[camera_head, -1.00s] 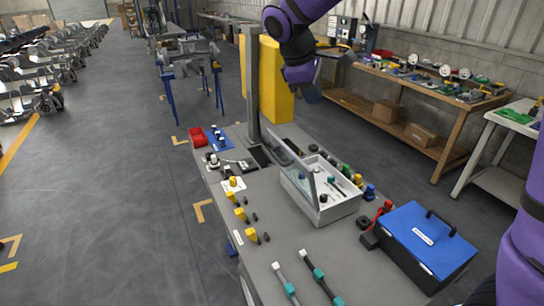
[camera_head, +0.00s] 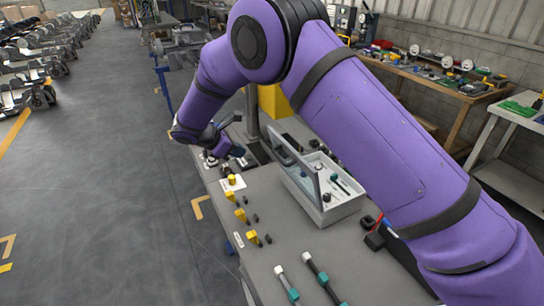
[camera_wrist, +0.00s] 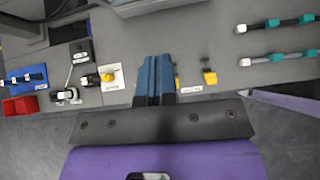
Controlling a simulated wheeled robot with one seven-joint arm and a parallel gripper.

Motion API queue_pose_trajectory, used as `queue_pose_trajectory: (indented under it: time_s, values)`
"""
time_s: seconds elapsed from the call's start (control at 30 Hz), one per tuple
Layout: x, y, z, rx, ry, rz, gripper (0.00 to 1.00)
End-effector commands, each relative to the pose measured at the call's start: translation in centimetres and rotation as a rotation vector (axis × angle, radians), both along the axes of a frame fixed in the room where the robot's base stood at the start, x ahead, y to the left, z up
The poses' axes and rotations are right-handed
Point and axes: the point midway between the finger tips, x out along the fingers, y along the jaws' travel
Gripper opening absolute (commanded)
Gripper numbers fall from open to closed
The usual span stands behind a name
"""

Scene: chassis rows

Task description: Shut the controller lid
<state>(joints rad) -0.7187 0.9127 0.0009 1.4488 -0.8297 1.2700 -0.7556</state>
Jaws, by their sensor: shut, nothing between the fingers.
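The controller (camera_head: 336,210) is a pale grey open-topped box on the grey bench. Its clear framed lid (camera_head: 297,170) stands raised and tilted along the box's left side. Small knobs and a teal-handled part show inside; my arm hides the box's right side. My gripper (camera_head: 236,148) is low over the bench's left part, left of the lid and apart from it. In the wrist view, the blue fingers of my gripper (camera_wrist: 153,72) are together and hold nothing. A grey edge at the top of that view may be the controller; I cannot tell.
Several yellow knobs (camera_head: 241,215) stand along the bench's left edge. A white card (camera_wrist: 111,77), a red bin (camera_wrist: 20,105) and a blue tray (camera_wrist: 26,79) lie near the gripper. A grey post (camera_head: 252,115) rises behind. Teal-banded rods (camera_head: 318,272) lie in front.

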Motion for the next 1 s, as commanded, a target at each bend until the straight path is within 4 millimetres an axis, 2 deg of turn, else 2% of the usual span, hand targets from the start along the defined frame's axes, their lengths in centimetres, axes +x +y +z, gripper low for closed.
queue_pose_trajectory:
  time_s: [0.13,0.27,0.73,1.0]
  values:
    - [0.1,0.1,-0.8,-0.012,0.005,0.014,0.00]
    - [0.5,-0.9,-1.7,-0.012,0.005,0.012,0.00]
    - [2.9,-6.9,-7.3,-0.011,0.005,0.011,0.00]
    - [4.1,-9.8,-6.9,-0.010,0.005,0.011,0.00]
